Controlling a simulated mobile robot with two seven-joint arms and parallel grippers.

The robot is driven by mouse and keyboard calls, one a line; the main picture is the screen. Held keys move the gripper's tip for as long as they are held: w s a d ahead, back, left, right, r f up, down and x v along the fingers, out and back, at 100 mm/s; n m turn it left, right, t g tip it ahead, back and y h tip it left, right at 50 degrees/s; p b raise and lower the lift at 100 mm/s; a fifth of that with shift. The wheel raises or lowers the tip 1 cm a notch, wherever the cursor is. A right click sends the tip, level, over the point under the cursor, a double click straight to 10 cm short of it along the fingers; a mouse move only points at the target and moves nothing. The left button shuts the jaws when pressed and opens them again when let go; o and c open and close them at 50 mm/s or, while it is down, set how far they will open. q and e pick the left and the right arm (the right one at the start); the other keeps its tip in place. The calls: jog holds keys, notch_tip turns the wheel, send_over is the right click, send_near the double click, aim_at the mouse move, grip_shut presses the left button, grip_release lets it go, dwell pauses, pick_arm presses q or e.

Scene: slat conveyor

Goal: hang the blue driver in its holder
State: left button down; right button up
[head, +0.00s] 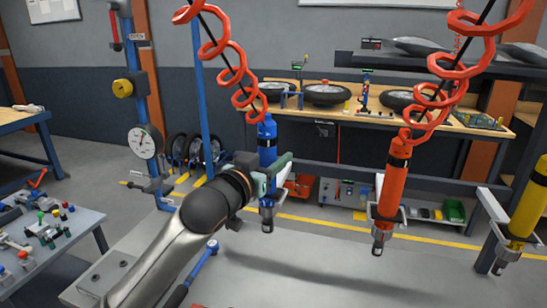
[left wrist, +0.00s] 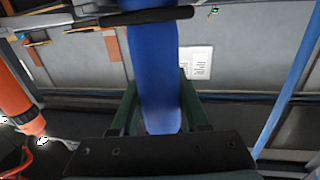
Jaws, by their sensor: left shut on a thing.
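The blue driver (head: 267,138) hangs upright below a red coiled hose, near the middle of the head view. My left gripper (head: 278,172) is shut on the blue driver's body. In the left wrist view the blue driver (left wrist: 153,70) stands between the two green fingers (left wrist: 158,110). Its dark lower tip (head: 267,222) shows below the gripper in the head view. I cannot make out the blue driver's own holder; my arm and gripper cover part of that area. My right gripper is not in view.
An orange driver (head: 393,180) and a yellow driver (head: 530,205) sit in grey holders to the right. Red coiled hoses (head: 233,58) hang from above. A blue post with a dial gauge (head: 145,142) stands left. A parts table (head: 85,222) is at the lower left.

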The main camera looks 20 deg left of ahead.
pick_arm(q)
jog(key=shift+f, duration=0.15)
jog(key=c, duration=0.6)
grip_release()
jog(key=shift+o, duration=1.4)
jog(key=b+v, duration=0.2)
jog(key=v, duration=1)
jog(key=shift+s, duration=0.3)
jog(key=shift+f, duration=0.1)
